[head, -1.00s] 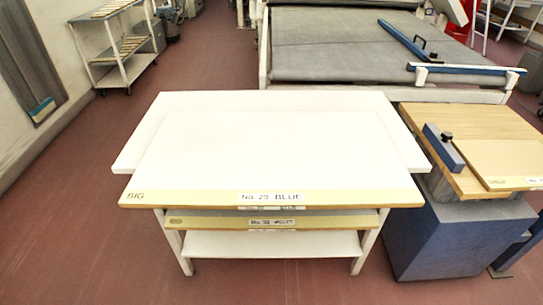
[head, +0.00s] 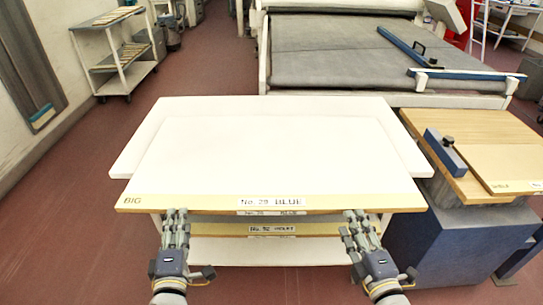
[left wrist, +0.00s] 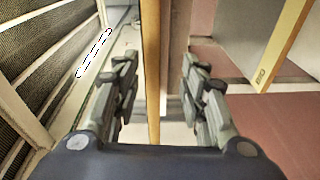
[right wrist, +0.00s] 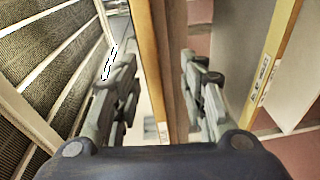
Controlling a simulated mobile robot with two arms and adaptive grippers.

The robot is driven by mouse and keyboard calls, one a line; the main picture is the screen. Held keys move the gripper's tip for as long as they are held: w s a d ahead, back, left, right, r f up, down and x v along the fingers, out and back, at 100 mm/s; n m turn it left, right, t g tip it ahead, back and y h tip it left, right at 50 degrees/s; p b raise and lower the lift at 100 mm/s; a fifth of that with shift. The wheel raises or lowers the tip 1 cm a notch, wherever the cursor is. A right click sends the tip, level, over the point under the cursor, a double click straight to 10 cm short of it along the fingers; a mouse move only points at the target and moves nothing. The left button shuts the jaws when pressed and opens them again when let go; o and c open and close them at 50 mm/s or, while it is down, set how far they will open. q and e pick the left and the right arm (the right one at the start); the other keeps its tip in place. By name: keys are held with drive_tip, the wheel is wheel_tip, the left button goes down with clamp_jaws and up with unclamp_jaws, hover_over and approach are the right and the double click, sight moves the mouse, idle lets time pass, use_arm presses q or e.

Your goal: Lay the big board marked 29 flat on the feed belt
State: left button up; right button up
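The big board marked No. 29 BLUE (head: 270,160) lies flat on the white table (head: 400,150) in the head view. Its yellow front strip overhangs the near side. My left gripper (head: 175,215) is at the left part of this front edge, and my right gripper (head: 355,217) at the right part. In the left wrist view the board's edge (left wrist: 151,70) runs between the open fingers; in the right wrist view the edge (right wrist: 148,60) does too. Gaps show beside the fingers, so neither is shut on it. The grey feed belt (head: 345,65) is behind the table.
Another labelled board (head: 272,229) lies on the shelf below, behind my grippers. A blue stand with a wooden top (head: 480,135) is close at the right, carrying a blue bar and a board. A blue bar (head: 402,40) lies on the belt. A shelf cart (head: 125,65) stands far left.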

sight(185, 188)
use_arm(q)
drive_tip(key=shift+w+d+r, duration=0.25)
drive_tip(key=shift+d+r, duration=0.1)
use_arm(e)
drive_tip(key=shift+w+d+r+t, duration=0.2)
drive_tip(key=shift+d+r+t, duration=0.15)
drive_tip(key=shift+r, duration=0.1)
use_arm(q)
drive_tip(key=shift+w, duration=0.1)
use_arm(e)
drive_tip(key=shift+w, duration=0.15)
